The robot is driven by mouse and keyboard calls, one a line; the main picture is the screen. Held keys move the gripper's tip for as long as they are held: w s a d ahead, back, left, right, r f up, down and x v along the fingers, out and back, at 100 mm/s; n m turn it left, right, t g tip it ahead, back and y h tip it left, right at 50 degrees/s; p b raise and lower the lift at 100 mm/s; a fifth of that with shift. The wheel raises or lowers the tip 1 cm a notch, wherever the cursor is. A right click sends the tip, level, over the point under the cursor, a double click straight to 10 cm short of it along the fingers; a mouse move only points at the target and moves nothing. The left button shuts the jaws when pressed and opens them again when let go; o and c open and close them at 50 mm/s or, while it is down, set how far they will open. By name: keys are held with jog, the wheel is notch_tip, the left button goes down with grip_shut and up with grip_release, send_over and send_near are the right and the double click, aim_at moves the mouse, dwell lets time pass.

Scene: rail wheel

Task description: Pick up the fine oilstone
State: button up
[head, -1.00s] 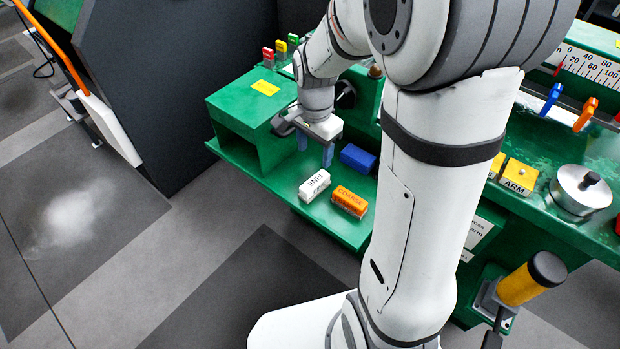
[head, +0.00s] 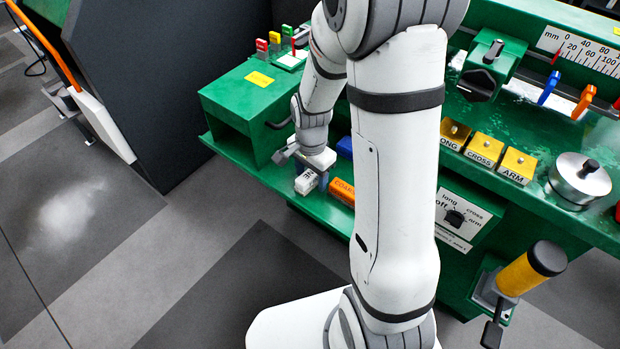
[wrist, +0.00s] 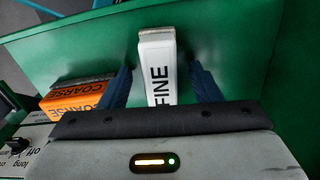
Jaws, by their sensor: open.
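The fine oilstone is a white block with FINE on its side. In the wrist view the fine oilstone (wrist: 158,62) lies between the two blue fingers of my open gripper (wrist: 161,82), with a gap to the finger on each side. In the head view the fine oilstone (head: 306,182) shows on the green shelf, partly hidden by my gripper (head: 312,172), which is low over it. The orange coarse oilstone (head: 341,191) lies just right of it; in the wrist view the coarse oilstone (wrist: 76,97) is left of the left finger.
A blue block (head: 345,147) lies behind on the green shelf (wrist: 245,50). A green box-shaped housing (head: 245,105) rises to the left. Yellow blocks (head: 483,149) and a round metal pot (head: 579,180) stand on the bench to the right.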

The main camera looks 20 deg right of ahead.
aim_at(311, 173)
jog(key=shift+c, duration=0.4)
jog(key=c, duration=1.1)
jog(key=shift+r, duration=0.1)
notch_tip(311, 173, up, 10)
jog(key=shift+p, duration=0.7)
jog(key=o, duration=0.5)
jog(key=shift+c, duration=1.4)
